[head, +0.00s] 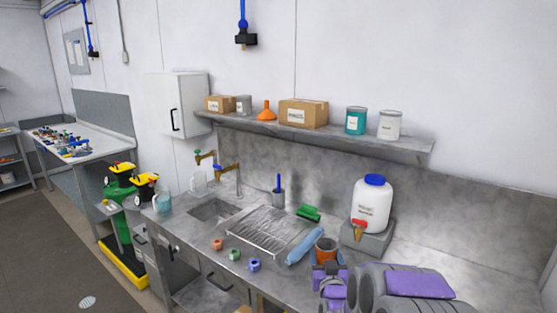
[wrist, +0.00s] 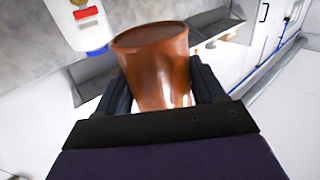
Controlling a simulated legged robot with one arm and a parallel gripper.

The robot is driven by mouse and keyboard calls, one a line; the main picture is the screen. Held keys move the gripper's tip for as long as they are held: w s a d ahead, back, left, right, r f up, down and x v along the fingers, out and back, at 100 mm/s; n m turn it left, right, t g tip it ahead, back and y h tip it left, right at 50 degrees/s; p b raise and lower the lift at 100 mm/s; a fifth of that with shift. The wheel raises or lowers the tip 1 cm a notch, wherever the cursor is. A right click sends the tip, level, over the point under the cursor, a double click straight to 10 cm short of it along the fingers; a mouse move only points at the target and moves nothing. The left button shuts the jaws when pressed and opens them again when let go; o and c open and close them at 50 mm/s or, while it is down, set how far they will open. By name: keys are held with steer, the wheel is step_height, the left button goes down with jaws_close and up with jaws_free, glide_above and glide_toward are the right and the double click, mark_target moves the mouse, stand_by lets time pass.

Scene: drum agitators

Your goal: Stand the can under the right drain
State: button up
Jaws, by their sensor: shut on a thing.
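The can is a copper-brown open-topped cup (head: 326,248). It also shows large in the wrist view (wrist: 155,60), upright or slightly tilted, with its rim toward the top. My gripper (head: 328,266) is shut on it, with dark fingers on both sides of the can in the wrist view (wrist: 160,88). The can is in front of the white jug (head: 371,203), left of its red tap (head: 360,226). I cannot tell if its base touches the counter.
The steel counter (head: 190,235) holds a sink (head: 214,210), a drainboard (head: 268,232), a blue roll (head: 304,246), a green brush (head: 308,212) and small coloured nuts (head: 254,264). A wall shelf (head: 330,135) runs above. Open floor (head: 50,240) lies at left.

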steer(key=s+f, duration=0.4)
steer(key=f, duration=0.2)
steer(key=shift+s, duration=0.15)
stand_by(0.4)
steer(key=s+a+f+m+g+h, duration=0.3)
steer(key=s+a+f+m+h, duration=0.4)
steer(key=a+f+h, duration=0.2)
steer(key=shift+s+a+h, duration=0.2)
steer(key=shift+a+h, duration=0.2)
steer(key=shift+h, duration=0.4)
